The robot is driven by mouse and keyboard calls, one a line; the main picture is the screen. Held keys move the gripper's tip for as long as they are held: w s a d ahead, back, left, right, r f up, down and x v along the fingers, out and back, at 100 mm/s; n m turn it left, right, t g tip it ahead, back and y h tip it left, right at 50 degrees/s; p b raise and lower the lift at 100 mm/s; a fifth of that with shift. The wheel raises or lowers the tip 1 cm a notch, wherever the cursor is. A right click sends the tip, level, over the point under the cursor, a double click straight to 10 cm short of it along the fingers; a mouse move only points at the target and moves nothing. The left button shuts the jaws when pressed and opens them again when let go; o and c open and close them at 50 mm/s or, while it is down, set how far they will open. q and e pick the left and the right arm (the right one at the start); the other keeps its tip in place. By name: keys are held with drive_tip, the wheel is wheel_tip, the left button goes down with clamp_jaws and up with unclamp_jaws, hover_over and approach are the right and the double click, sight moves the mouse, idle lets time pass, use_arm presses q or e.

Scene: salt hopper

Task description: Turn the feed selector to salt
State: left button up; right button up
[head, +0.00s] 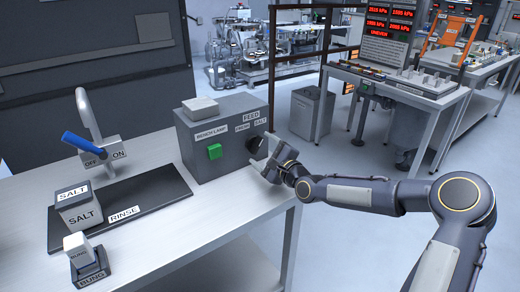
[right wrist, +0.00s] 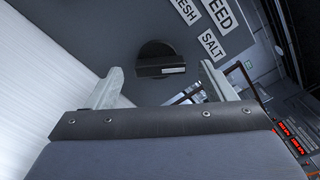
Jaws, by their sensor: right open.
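The feed selector is a black round knob (head: 257,146) on the right part of the grey box's front, under the FEED, FRESH and SALT labels. In the right wrist view the knob (right wrist: 158,55) has a raised bar with a white mark at its right end, nearer the SALT label (right wrist: 211,45) than the FRESH label (right wrist: 187,10). My right gripper (head: 264,158) is open just in front of the knob. In the wrist view its fingers (right wrist: 163,84) stand apart on either side below the knob, with no contact visible. My left gripper is out of view.
The grey box (head: 222,165) carries a green button (head: 214,151) and a pale block (head: 200,107). A tap with a blue lever (head: 82,143), a dark RINSE mat (head: 150,204), a SALT block (head: 80,211) and a BUNG block (head: 86,258) are farther left. The bench front is clear.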

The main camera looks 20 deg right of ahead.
drive_tip(key=v, duration=0.5)
drive_tip(key=shift+s+d, duration=0.1)
drive_tip(key=shift+s, duration=0.3)
drive_tip(key=s+a+n+g, duration=0.1)
drive_tip(key=n, duration=0.1)
drive_tip(key=s+a+n+g+p, duration=0.1)
drive_tip(key=s+n, duration=0.1)
drive_tip(key=shift+a+r+g+p, duration=0.1)
drive_tip(key=shift+a+g+p, duration=0.2)
drive_tip(key=shift+g, duration=0.1)
drive_tip(key=s+r+n+g+h+p, duration=0.1)
drive_tip(key=s+n, duration=0.6)
drive_tip(key=s, duration=1)
drive_tip(key=s+d+r+n+g+h+p, duration=0.1)
drive_tip(key=s+r+n+g+p, duration=0.2)
drive_tip(key=s, duration=1.5)
drive_tip(key=n+g+p, duration=0.3)
drive_tip(key=n+g, duration=0.1)
drive_tip(key=n, duration=0.1)
drive_tip(key=shift+p, duration=0.3)
